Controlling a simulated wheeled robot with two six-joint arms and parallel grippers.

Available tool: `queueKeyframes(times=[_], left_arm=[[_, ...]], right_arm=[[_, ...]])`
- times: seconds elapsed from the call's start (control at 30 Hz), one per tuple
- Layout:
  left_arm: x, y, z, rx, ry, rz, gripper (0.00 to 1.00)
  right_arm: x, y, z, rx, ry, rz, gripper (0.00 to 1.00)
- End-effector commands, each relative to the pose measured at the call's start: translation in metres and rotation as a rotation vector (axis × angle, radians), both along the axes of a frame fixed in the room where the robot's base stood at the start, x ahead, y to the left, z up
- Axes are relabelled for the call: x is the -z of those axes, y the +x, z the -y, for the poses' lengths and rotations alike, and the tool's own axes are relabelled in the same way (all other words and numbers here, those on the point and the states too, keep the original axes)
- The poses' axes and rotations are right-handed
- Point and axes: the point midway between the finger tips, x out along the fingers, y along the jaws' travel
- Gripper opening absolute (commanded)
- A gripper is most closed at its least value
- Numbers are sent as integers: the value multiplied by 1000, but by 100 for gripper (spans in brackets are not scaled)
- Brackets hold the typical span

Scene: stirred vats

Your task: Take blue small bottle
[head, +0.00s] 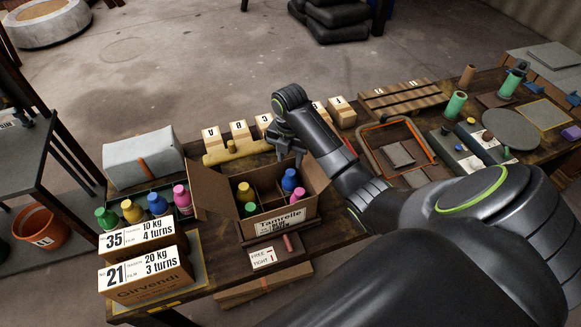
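A blue small bottle (289,181) stands inside an open divided cardboard box (283,222) labelled Tamrelle, at its right side, close to a pink bottle (298,197). Another blue bottle (158,205) stands in a row at the left, between a yellow bottle (132,211) and a pink bottle (183,199). My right gripper (288,157) hangs just behind and above the blue bottle in the box, apart from it. Its fingers look spread with nothing between them. My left gripper is not in view.
Yellow (245,192) and green bottles share the box. Its flaps stand up at the sides. Lettered blocks (240,131) stand behind my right gripper. Two numbered boxes (145,275) stand at the front left. An orange-rimmed tray (432,152) lies to the right.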

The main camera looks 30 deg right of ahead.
Motion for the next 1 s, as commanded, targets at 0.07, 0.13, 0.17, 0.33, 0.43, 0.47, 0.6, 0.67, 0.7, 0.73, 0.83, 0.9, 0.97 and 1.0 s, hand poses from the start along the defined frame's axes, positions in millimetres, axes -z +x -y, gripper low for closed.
queueKeyframes(times=[0.07, 0.13, 0.17, 0.33, 0.43, 0.47, 0.6, 0.67, 0.7, 0.73, 0.83, 0.9, 0.97, 1.0], left_arm=[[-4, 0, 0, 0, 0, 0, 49], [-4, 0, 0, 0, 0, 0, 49], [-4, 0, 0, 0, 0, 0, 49], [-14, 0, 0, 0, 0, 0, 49], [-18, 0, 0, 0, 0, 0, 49], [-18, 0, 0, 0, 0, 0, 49], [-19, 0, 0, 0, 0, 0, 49], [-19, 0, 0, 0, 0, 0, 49], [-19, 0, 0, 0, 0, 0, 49], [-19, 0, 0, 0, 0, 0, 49], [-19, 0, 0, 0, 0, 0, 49], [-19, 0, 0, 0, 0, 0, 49], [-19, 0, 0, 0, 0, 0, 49], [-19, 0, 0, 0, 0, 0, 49]], right_arm=[[5, 0, 0, 0, 0, 0, 39], [8, 0, 0, -1, -1, 1, 39], [10, 0, 0, -1, -1, 1, 39], [26, -1, 1, 1, 1, -4, 39], [39, -1, 3, 0, -1, -3, 39], [44, -1, 3, 0, 0, -2, 39], [58, 0, 2, -1, 0, 0, 39], [61, 0, 2, -1, -1, 1, 39], [62, 0, 2, -2, -2, 1, 39], [62, 0, 2, -2, -2, 1, 39], [62, 0, 3, -2, -2, 1, 39], [62, 0, 3, -2, -1, 2, 38], [62, 0, 3, -1, -1, 2, 30], [62, 0, 3, -1, -1, 2, 25]])
